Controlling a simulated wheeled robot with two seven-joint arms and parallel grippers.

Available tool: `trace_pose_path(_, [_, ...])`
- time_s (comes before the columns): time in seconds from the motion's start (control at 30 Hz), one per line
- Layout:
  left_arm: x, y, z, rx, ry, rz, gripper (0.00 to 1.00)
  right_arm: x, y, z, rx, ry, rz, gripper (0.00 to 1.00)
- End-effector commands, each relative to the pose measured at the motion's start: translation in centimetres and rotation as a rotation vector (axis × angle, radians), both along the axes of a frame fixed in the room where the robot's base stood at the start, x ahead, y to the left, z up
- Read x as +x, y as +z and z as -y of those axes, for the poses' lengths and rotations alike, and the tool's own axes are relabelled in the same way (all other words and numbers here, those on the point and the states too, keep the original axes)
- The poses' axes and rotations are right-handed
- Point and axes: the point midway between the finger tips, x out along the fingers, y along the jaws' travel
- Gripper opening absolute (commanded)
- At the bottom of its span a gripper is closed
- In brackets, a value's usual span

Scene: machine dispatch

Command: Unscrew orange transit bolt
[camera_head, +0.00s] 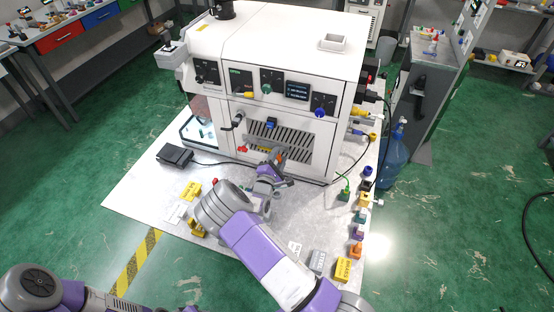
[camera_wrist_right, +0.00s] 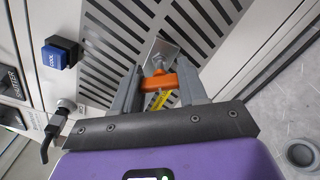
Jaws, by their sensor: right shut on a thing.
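The orange transit bolt (camera_wrist_right: 158,82) is at a metal bracket (camera_wrist_right: 161,52) on the slotted panel of the white machine, in the right wrist view. My right gripper (camera_wrist_right: 160,88) has a finger on either side of the bolt's orange head and is shut on it. In the head view the right gripper (camera_head: 277,160) is at the lower front of the machine (camera_head: 285,35), and the bolt (camera_head: 280,156) shows as a small orange spot. A yellow strip (camera_wrist_right: 163,99) shows just below the bolt. My left arm shows at the lower left, but its gripper is out of view.
A blue COOL button (camera_wrist_right: 58,53) is left of the panel. A black box (camera_head: 174,155) with a cable stands left on the pale mat (camera_head: 135,187). Yellow blocks (camera_head: 343,269) and small coloured parts lie along the right side. A blue bottle (camera_head: 391,157) stands right of the machine.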

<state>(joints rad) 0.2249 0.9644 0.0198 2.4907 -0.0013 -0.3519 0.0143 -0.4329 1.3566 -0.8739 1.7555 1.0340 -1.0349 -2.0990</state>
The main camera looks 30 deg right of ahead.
Motion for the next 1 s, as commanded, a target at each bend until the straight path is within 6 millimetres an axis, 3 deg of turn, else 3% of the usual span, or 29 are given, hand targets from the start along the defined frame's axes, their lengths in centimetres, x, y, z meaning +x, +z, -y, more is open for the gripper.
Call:
trace_pose_path(0.4, [0.0,0.06,0.0,0.0,0.0,0.0,0.43,0.07,0.19,0.02,-0.261,0.0,-0.296,0.18])
trace_pose_path(0.7, [0.0,0.06,0.0,0.0,0.0,0.0,0.43,0.05,0.2,0.09,-0.286,-0.001,-0.328,0.18])
trace_pose_path(0.73, [0.0,0.06,0.0,0.0,0.0,0.0,0.43,0.05,0.2,0.09,-0.285,-0.001,-0.327,0.47])
trace_pose_path(0.9, [0.0,0.06,0.0,0.0,0.0,0.0,0.43,0.02,0.13,0.06,-0.284,-0.001,-0.328,0.72])
trace_pose_path(1.0, [0.0,0.06,0.0,0.0,0.0,0.0,0.43,0.02,0.09,0.05,-0.283,-0.001,-0.329,0.72])
